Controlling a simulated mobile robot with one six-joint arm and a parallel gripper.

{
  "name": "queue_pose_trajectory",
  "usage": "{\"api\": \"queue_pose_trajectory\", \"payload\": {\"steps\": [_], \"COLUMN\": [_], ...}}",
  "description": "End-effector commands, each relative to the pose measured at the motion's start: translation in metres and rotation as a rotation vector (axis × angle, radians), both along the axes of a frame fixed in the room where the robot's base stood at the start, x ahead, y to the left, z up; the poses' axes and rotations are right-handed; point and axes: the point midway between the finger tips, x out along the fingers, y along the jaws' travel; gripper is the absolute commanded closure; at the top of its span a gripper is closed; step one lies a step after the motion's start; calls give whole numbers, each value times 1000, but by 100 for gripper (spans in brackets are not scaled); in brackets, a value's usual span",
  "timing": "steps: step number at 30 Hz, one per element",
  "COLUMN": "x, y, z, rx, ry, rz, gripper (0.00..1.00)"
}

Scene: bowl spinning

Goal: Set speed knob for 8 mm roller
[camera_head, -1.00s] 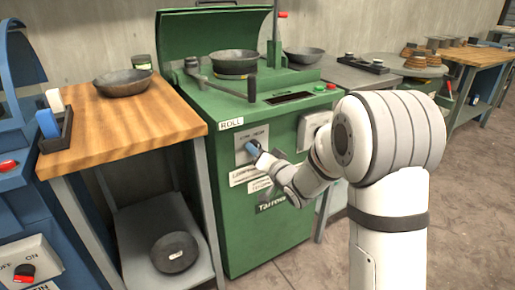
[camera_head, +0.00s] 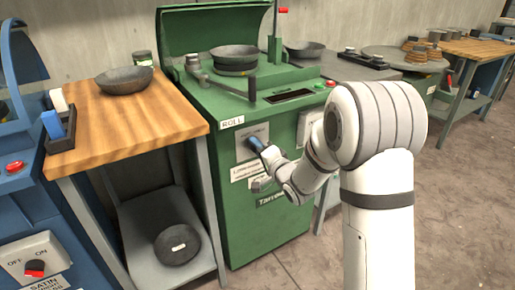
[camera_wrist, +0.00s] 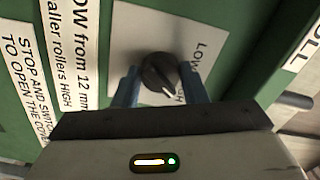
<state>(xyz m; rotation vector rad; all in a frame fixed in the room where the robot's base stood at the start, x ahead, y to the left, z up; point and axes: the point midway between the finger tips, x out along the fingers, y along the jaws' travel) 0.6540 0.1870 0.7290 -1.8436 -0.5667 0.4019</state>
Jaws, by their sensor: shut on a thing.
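The speed knob (camera_wrist: 158,75) is a dark round knob with a light pointer line, on a pale plate (camera_wrist: 130,30) marked LOW and, partly covered, HIGH. It is on the front of the green rolling machine (camera_head: 270,215). My gripper (camera_wrist: 160,88) has its two blue fingers on either side of the knob and is shut on it. In the head view my gripper (camera_head: 258,144) is at the plate and hides the knob. The pointer line slants toward the lettering side. Its exact setting is hard to read. A label beside the plate reads in part "OW from 12 mm", "aller rollers HIGH".
A dark bowl (camera_head: 234,52) sits on top of the machine, near a crank handle (camera_head: 252,88). Another bowl (camera_head: 125,80) stands on the wooden table (camera_head: 150,125) at left. More labels (camera_wrist: 25,80) are on the machine front. Floor is clear at right.

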Motion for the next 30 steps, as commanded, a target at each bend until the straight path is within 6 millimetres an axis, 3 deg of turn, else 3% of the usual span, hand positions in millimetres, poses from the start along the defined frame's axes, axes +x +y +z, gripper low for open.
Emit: {"api": "queue_pose_trajectory", "payload": {"steps": [11,12,19,30], "x": [0,0,0,-8], "y": [1,0,0,-7], "z": [0,0,0,1], "rx": [4,5,3,3], "ry": [2,2,2,3], "rz": [1,0,-1,-3], "gripper": [84,59,40,40]}}
